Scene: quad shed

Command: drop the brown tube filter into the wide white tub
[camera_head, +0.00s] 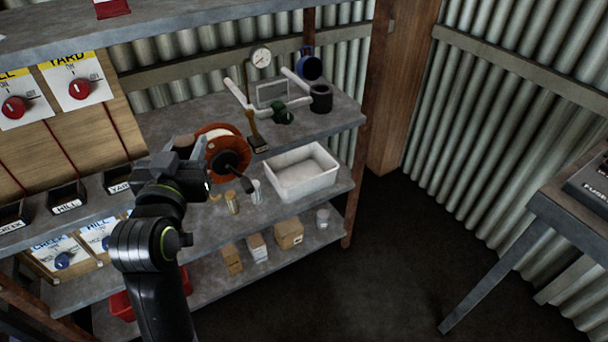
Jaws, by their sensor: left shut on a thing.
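My left gripper (192,160) is in front of the shelving, left of an orange reel. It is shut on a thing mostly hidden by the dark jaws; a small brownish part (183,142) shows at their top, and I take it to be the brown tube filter. The wide white tub (303,187) stands on the middle shelf, right of the gripper and apart from it. Its open top faces up, and its inside looks pale. My right gripper is not in view.
The orange reel (212,132) with its dark crank stands between gripper and tub. Small amber (232,204) and clear (257,191) containers stand left of the tub. Floor at right is clear.

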